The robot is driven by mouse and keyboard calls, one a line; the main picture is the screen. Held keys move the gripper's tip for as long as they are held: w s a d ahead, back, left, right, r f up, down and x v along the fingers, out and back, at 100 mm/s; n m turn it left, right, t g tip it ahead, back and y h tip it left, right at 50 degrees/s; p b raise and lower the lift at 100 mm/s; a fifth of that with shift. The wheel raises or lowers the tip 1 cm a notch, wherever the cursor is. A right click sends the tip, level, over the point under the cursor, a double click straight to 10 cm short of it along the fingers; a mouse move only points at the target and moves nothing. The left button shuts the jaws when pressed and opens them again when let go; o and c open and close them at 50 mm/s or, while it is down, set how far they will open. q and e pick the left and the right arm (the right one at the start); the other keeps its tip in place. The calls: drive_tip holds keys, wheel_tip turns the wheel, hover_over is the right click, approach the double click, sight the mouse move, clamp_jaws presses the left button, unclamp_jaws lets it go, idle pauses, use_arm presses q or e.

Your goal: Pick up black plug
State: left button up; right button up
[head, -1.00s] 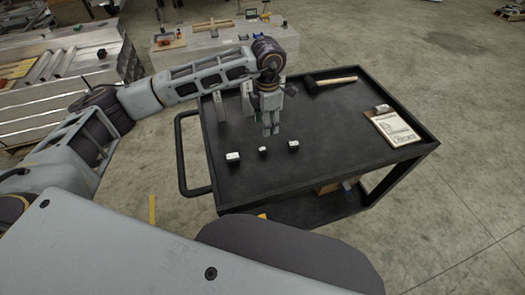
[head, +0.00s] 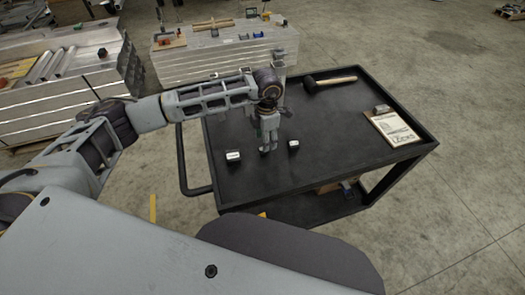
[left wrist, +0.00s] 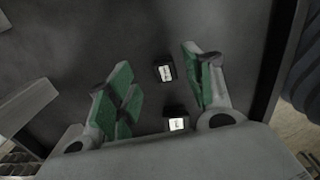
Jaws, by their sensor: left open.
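Small black blocks with white tops stand on the black cart top; which one is the plug I cannot tell for sure. In the head view one block (head: 233,156) is left of my left gripper (head: 267,149) and another block (head: 293,145) is to its right. The gripper points down and hides the spot between them. In the left wrist view its green-padded fingers (left wrist: 157,65) are spread and empty. Two black blocks show between the fingers, one farther up the picture (left wrist: 165,72) and one nearer the palm (left wrist: 176,123). My right gripper is not in view.
The cart (head: 330,168) also holds a black-headed mallet (head: 330,80) at the back and a clipboard (head: 393,128) at the right. Its front and middle right are clear. Behind stands a metal stack (head: 210,60) with tools on it.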

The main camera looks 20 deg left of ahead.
use_arm(q)
drive_tip(key=shift+f, duration=0.1)
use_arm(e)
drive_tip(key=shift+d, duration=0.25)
use_arm(q)
drive_tip(key=shift+s+f, duration=0.2)
drive_tip(key=shift+f, duration=0.35)
wheel_tip(320, 180, down, 3)
drive_tip(key=shift+s+a+r+p, duration=0.15)
drive_tip(key=shift+p, duration=0.4)
drive_tip(key=shift+f, duration=0.55)
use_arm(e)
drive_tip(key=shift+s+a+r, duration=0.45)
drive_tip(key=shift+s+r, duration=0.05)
use_arm(q)
drive_tip(key=shift+c, duration=0.4)
drive_tip(key=c, duration=0.8)
